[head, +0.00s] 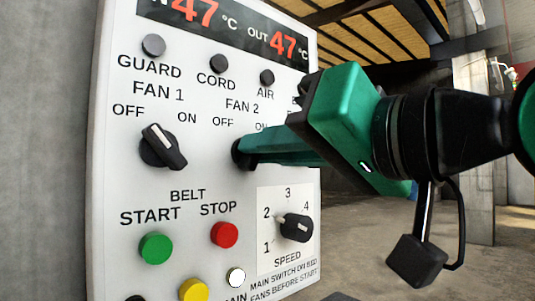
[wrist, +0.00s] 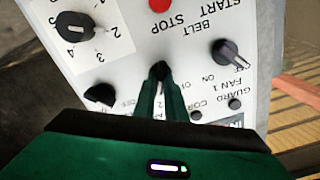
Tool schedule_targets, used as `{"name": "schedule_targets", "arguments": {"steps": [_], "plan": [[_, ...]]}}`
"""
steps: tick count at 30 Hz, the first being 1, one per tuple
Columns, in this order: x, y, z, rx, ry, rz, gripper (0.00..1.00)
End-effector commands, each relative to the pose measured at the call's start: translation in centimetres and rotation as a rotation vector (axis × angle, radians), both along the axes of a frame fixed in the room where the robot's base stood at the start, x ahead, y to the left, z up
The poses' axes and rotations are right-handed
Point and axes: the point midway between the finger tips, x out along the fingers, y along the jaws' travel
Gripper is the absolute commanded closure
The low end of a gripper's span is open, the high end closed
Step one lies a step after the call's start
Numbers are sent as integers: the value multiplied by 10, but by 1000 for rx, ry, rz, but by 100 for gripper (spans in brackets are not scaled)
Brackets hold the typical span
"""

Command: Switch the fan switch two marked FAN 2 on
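The FAN 2 switch is a black rotary knob (head: 238,154) below the FAN 2 label on the white control panel (head: 210,185). It also shows in the wrist view as a small dark knob (wrist: 160,68) at the fingertips. My gripper (head: 248,150) reaches in from the right, its green fingers narrowly spaced. In the wrist view the fingertips (wrist: 160,80) sit on either side of the knob and appear shut on it. The fingers hide most of the knob, so which way it points cannot be told.
The FAN 1 knob (head: 163,146) is at left, its white mark toward OFF. Below are the green START button (head: 156,248), red STOP button (head: 225,235) and SPEED dial (head: 295,228). Another black knob (wrist: 99,95) is close beside my fingers in the wrist view.

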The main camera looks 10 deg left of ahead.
Motion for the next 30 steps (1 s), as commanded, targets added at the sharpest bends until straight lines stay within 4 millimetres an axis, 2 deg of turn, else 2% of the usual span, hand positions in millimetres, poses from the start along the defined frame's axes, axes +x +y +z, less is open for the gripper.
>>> {"name": "schedule_targets", "arguments": {"steps": [12,23,24,25,30], "plan": [[4,-3,-3,132,163,-9,100],[4,-3,-4,145,180,-10,100],[4,-3,-4,145,180,-10,80],[4,-3,-3,145,180,-10,72],[3,-2,-2,145,177,-7,70]]}}
